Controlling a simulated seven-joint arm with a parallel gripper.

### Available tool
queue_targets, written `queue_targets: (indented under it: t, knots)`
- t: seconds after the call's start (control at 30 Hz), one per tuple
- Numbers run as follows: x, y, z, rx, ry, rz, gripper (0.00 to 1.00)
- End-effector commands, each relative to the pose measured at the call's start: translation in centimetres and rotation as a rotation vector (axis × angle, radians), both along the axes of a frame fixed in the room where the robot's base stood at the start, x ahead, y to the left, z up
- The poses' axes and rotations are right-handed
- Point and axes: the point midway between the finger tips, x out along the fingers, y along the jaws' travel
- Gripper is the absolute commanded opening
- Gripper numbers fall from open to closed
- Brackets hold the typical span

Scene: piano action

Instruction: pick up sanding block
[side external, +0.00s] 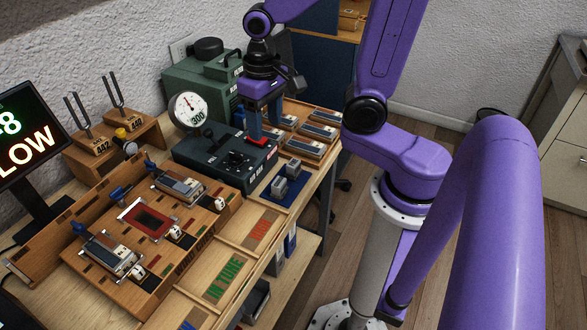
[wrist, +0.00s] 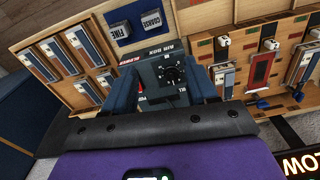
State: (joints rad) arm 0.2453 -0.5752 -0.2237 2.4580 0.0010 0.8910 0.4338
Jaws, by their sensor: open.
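Two small grey blocks, which look like the sanding blocks, sit side by side on a blue mat (side external: 270,199) near the table's front edge. In the wrist view one block (wrist: 151,19) is marked COARSE and the other (wrist: 117,30) is marked FINE. They also show in the side view, as a left block (side external: 279,187) and a right block (side external: 293,168). My gripper (side external: 264,135) is open and empty, above the dark air box (side external: 215,160) and behind the blocks. In the wrist view my blue fingers (wrist: 163,88) stand on either side of the box, apart from the blocks.
A red bar and a knob (side external: 236,157) stand on the box. A round gauge (side external: 190,109) rises behind it. A wooden rack (side external: 300,132) of several grey pieces lies to the right.

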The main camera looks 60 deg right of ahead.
Motion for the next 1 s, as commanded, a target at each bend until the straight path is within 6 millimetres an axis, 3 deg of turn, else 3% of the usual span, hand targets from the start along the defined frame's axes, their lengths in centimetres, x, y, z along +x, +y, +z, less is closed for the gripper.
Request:
queue_targets:
  t: [0.5, 1.0]
  knots:
    - [2.1, -2.9, -0.3, 0.001, 0.006, -0.58, 0.57]
    - [0.3, -6.2, -0.6, 0.004, 0.012, -1.136, 0.57]
